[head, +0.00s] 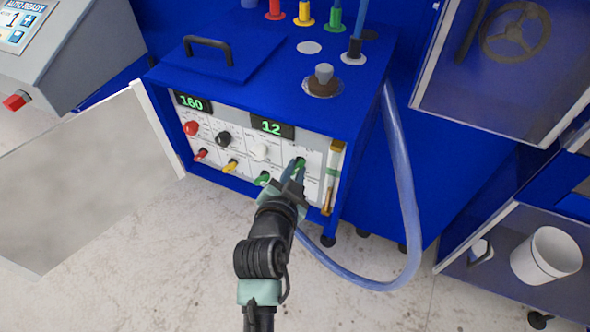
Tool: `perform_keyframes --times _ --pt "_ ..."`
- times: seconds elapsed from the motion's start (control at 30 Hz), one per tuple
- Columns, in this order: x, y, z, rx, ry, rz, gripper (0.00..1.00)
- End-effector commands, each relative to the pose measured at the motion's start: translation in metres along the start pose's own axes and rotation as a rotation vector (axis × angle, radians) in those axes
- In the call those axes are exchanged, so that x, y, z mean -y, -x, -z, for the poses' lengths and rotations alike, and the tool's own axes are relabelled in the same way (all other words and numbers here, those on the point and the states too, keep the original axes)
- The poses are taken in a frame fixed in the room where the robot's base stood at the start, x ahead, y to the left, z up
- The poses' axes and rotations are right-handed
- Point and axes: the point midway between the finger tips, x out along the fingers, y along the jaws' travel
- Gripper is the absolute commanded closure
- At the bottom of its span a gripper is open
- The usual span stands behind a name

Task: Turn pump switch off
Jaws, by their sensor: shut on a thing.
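The white control panel (247,182) is on the front of a blue cabinet, with green displays reading 160 and 12. A green knob (300,162) sits at the right of the panel's upper row. My gripper (296,169) reaches up to it from below, and its fingers are shut on this knob. The fingers hide part of the knob, so its exact setting cannot be read. The panel's labels are too small to read, so I cannot tell which control is the pump switch by name.
Other knobs are close by: red (191,128), black (223,138), white (260,152), yellow (230,166) and a lower green one (262,179). An open door (90,180) stands at left. A clear hose (402,180) loops down at right. A white bucket (546,256) is far right.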

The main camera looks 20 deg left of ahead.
Motion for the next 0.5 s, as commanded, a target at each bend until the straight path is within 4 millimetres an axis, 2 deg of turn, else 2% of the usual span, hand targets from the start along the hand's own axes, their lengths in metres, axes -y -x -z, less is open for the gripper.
perform_keyframes --times 0.27,0.5 --pt "0.0021 -0.0001 -0.001 0.001 0.141 -0.055 1.0" --pt "0.0032 -0.0005 -0.0021 0.001 0.342 -0.139 1.0"
